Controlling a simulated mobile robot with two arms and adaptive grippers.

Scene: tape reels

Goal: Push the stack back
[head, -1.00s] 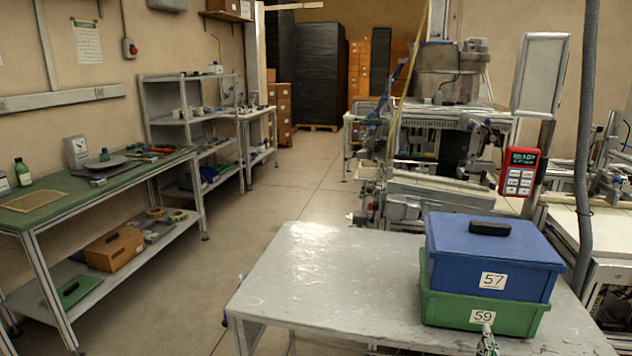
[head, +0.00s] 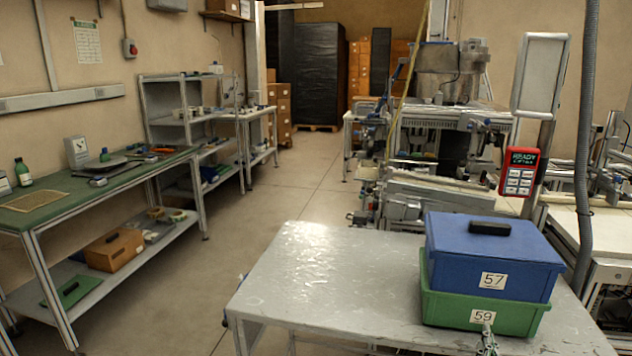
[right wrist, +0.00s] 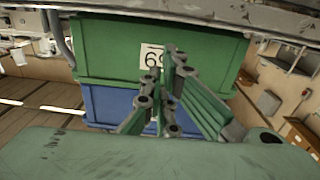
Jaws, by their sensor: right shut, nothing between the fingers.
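The stack stands at the right end of the grey table (head: 330,285). A blue bin (head: 457,267) with a black handle and label 57 sits on a green bin (head: 450,306) labelled 59. My right gripper (head: 487,335) is shut and empty, low in front of the green bin's label. In the right wrist view, turned upside down, the green bin (right wrist: 110,48) shows above the blue bin (right wrist: 105,105). The fingers (right wrist: 170,62) overlap the green bin's label; whether they touch the bin is unclear. My left gripper is not in view.
The table left of the stack is bare. Behind the stack stands machinery (head: 440,190) with a red handheld panel (head: 519,171) and a grey hose (head: 586,150). A green-topped workbench (head: 100,178) lies at the left across an open floor.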

